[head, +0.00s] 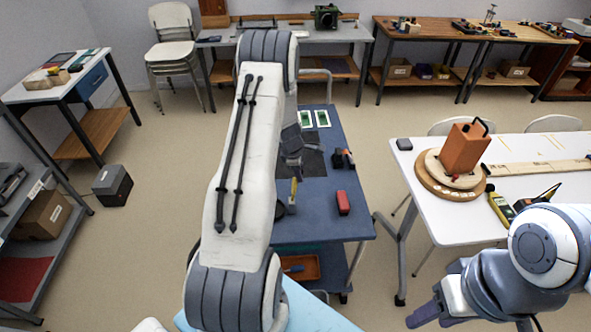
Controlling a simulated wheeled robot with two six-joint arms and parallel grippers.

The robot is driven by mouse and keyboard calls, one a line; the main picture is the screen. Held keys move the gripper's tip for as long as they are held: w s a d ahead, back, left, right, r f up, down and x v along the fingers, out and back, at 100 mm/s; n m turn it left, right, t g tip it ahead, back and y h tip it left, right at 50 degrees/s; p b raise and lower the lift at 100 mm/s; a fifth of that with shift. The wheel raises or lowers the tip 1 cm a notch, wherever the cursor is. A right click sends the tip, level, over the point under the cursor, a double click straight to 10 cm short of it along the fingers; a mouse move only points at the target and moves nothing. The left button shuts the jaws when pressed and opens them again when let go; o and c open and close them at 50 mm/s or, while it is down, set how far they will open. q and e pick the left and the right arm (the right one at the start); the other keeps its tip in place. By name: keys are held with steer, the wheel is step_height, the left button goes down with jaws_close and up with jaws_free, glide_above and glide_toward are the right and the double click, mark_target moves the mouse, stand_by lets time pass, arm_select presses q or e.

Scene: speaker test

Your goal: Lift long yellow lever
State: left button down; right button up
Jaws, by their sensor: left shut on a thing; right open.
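A yellow lever (294,188) stands upright over the blue cart, just right of my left arm; its lower end meets a dark grey part (281,209) that my arm partly covers. My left gripper (293,170) reaches down over the cart beside a dark mat, mostly hidden behind my forearm. It is shut on the lever at its upper end; the contact itself is small and hard to see. My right gripper (432,314) is open and empty at the lower right, in front of the white table and away from the lever.
The blue cart (335,225) also bears a red block (343,203), dark and red tools (343,159) and green cards (314,118). A white table (435,222) at right holds an orange box (466,148) on a round wooden base. Floor between cart and table is clear.

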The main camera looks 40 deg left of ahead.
mark_target(295, 187)
arm_select(q)
steer(key=shift+w+d, duration=0.1)
steer(key=shift+d, duration=0.05)
stand_by(0.3)
steer(key=c, duration=0.5)
jaws_free()
steer(key=shift+f, duration=0.1)
steer(key=b+v, duration=0.1)
steer(key=v, duration=0.9)
steer(key=shift+r, duration=0.25)
